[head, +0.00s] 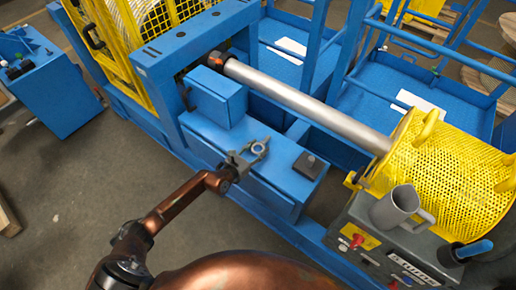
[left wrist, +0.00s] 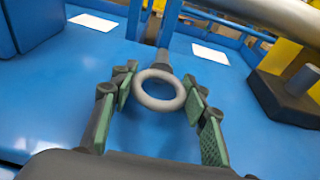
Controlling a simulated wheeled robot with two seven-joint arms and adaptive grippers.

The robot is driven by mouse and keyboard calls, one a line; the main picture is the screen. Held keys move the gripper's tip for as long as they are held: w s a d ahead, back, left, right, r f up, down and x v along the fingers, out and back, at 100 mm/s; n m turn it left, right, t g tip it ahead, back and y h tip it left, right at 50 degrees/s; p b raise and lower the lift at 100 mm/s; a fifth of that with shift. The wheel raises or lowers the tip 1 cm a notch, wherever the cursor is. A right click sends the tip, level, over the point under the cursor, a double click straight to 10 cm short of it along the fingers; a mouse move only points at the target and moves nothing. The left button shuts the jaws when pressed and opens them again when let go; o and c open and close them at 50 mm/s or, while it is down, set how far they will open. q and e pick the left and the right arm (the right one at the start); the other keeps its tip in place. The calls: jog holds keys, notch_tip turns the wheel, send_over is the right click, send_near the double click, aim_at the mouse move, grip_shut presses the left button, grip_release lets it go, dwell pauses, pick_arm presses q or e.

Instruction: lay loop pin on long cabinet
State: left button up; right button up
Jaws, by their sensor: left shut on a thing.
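The loop pin, a grey ring (left wrist: 160,90) with a short stem pointing away, is between the fingers of my left gripper (left wrist: 160,105), which is shut on the ring. In the head view the loop pin (head: 259,150) and my left gripper (head: 246,158) are over the top of the long blue cabinet (head: 205,133), towards its right part. The bare blue cabinet top (left wrist: 60,115) fills much of the left wrist view below the pin. I cannot tell whether the pin touches it. My right gripper is not in view.
A dark block (head: 311,165) sits on the cabinet's right end. A blue box (head: 215,96) rises from it behind left. A long metal roller (head: 310,105) runs behind, to a yellow perforated guard (head: 440,170). A grey mug (head: 400,208) stands on the control panel at right.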

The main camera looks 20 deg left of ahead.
pick_arm(q)
jog(key=shift+f, duration=0.2)
jog(key=o, duration=1.1)
jog(key=shift+o, duration=0.8)
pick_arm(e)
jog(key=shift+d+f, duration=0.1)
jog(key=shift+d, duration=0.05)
pick_arm(q)
jog(key=shift+r, duration=0.15)
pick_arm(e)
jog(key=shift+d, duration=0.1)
pick_arm(q)
jog(key=shift+s+r, duration=0.1)
jog(key=shift+s, duration=0.05)
jog(key=p+v, duration=0.2)
jog(key=v, duration=0.9)
jog(key=shift+s, duration=0.3)
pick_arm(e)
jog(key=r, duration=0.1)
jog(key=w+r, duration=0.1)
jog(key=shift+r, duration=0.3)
